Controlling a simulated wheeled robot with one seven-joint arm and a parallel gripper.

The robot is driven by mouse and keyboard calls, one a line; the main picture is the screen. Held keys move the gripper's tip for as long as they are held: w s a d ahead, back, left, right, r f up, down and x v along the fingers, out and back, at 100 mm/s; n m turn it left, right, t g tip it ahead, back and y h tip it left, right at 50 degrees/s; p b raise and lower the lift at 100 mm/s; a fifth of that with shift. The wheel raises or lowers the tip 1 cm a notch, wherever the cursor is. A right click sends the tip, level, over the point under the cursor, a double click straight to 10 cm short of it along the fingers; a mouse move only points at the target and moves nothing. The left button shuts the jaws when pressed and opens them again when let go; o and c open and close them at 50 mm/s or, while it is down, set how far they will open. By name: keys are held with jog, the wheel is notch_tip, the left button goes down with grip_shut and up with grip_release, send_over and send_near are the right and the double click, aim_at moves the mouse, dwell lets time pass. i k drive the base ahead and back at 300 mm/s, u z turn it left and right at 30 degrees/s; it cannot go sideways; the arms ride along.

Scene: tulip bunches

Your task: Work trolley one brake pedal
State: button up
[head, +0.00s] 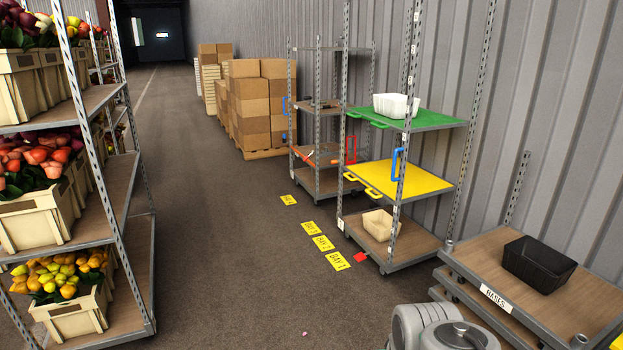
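A metal trolley (402,195) stands against the wall behind the floor label BAY 1 (338,261). It has a green shelf (435,119), a yellow shelf (410,181) and a wooden bottom deck. A small red pedal (361,257) sticks out low at its front left corner, just above the floor beside the label. Whether the pedal is up or pressed is too small to tell. A grey, rounded part of my arm shows at the bottom right. My gripper is not in view.
A flower rack (136,235) lines the left side. A low stack of bases (545,270) with a black crate (539,265) stands at the right, near my arm. Another trolley (331,187) and cardboard boxes (250,103) stand farther back. The middle aisle floor is clear.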

aim_at(360, 257)
jog(key=u, duration=0.65)
jog(key=i, duration=4.65)
jog(key=z, duration=0.95)
jog(key=i, duration=0.5)
jog(key=z, duration=0.35)
